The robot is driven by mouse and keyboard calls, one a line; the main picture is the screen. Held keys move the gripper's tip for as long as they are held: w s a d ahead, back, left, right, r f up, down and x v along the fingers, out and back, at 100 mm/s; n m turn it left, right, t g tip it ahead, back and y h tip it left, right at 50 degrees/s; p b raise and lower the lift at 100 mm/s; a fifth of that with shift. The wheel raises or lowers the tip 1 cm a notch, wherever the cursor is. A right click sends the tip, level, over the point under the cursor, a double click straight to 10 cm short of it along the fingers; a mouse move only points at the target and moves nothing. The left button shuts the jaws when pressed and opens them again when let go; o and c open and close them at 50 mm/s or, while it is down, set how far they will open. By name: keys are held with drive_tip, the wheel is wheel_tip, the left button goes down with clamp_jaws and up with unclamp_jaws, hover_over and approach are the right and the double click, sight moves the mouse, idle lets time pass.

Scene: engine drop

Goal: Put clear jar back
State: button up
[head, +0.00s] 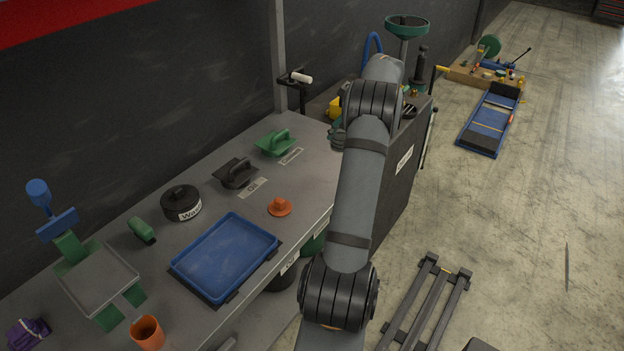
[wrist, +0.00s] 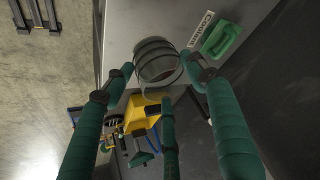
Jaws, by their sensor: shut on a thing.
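The clear jar (wrist: 158,62) is a see-through, ribbed round vessel in the wrist view, at the end of the bench top. My gripper (wrist: 157,72) has dark green fingers on both sides of the jar and a third finger below it in the picture. It is shut on the jar. In the head view my gripper (head: 336,129) is mostly hidden behind my arm at the bench's far end, and the jar shows only as a small grey part beside it. I cannot tell whether the jar touches the bench.
The grey bench (head: 225,160) holds a green handled piece (head: 277,143) beside a label (head: 290,156), a black handled piece (head: 237,174), an orange cap (head: 280,207), a black round container (head: 181,203) and a blue tray (head: 226,256). A yellow object (wrist: 144,110) lies beyond the bench edge.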

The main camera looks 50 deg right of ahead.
drive_tip(key=shift+s+d, duration=0.55)
drive_tip(key=shift+s, duration=0.15)
drive_tip(key=shift+s+f, duration=0.1)
drive_tip(key=shift+f, duration=0.05)
drive_tip(key=w+a+f+p, duration=0.1)
drive_tip(key=w+a+f, duration=0.1)
drive_tip(key=f, duration=0.1)
drive_tip(key=w+a+f+p, duration=0.1)
drive_tip(key=w+a+f, duration=0.1)
drive_tip(key=w+f, duration=0.1)
drive_tip(key=w+a+f, duration=0.3)
drive_tip(key=f, duration=0.2)
drive_tip(key=shift+a+p, duration=0.1)
drive_tip(key=shift+p, duration=0.3)
drive_tip(key=o, duration=1.7)
drive_tip(key=shift+a, duration=0.1)
drive_tip(key=shift+r, duration=0.1)
drive_tip(key=b+v, duration=0.2)
drive_tip(key=v, duration=1)
